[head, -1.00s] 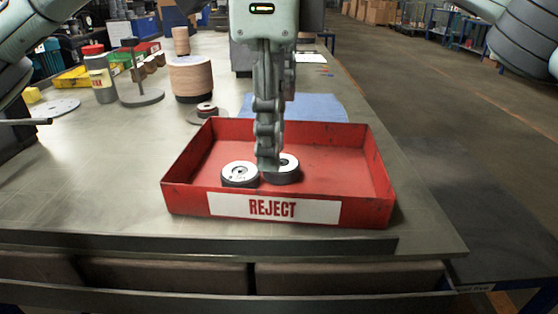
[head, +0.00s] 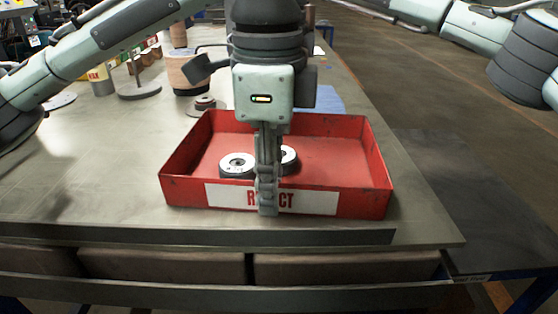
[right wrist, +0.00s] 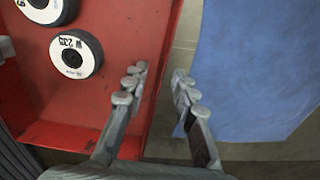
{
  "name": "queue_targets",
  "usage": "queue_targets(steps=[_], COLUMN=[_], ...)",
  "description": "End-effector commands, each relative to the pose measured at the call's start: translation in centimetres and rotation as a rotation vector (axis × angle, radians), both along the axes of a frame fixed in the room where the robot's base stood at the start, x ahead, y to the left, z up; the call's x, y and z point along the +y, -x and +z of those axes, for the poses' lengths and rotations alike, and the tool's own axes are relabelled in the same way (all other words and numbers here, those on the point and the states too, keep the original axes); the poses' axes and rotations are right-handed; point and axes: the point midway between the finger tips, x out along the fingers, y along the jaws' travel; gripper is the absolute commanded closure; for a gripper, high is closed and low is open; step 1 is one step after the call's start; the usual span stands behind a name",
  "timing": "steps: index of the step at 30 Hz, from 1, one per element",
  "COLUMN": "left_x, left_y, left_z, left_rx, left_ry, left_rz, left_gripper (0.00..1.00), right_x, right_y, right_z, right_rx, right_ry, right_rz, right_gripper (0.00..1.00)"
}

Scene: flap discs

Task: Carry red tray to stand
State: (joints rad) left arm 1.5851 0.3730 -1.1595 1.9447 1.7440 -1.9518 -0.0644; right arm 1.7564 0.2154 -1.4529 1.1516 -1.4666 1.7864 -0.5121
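The red tray (head: 342,160) sits on the table near its front edge, with a white REJECT label (head: 310,199) on its front wall. Two discs with white faces lie inside: one (head: 238,165), the other (head: 289,160) partly hidden. My left gripper (head: 267,205) is at the front wall, its fingers covering the label's middle; seen edge-on, its opening cannot be told. My right gripper (right wrist: 162,90) is open in the right wrist view, its fingers either side of a tray wall edge; the left arm hides it in the head view. A dark flat-topped stand (head: 450,190) is at the right.
A blue mat (right wrist: 255,70) lies beyond the tray. The table's left part (head: 80,175) is clear.

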Motion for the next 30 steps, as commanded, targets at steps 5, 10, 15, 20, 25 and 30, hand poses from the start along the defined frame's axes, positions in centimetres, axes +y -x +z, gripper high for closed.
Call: queue_targets(steps=[5,10,15,20,25,30], left_x=[0.0,0.0,-0.01,-0.01,-0.02,-0.02], left_y=[-0.01,-0.01,-0.01,0.0,0.01,0.01], left_z=[-0.01,0.0,0.01,0.02,0.03,0.05], left_rx=[0.0,0.0,0.0,0.0,0.0,0.0], left_ry=[0.0,0.0,0.0,0.0,0.0,0.0], left_rz=[0.0,0.0,0.0,0.0,0.0,-0.001], left_gripper=[0.73,0.92,1.0,1.0,1.0,1.0], right_x=[-0.01,0.0,0.0,0.0,0.0,0.01], right_y=[0.0,0.0,0.0,-0.01,-0.02,-0.03], right_z=[-0.01,0.02,0.03,0.03,0.04,0.05], right_rx=[0.0,0.0,0.0,0.0,-0.001,-0.001], right_ry=[0.0,0.0,0.0,0.0,0.0,0.0], right_rz=[0.0,0.0,0.0,0.0,0.0,-0.001], right_gripper=[0.73,0.92,1.0,1.0,1.0,1.0])
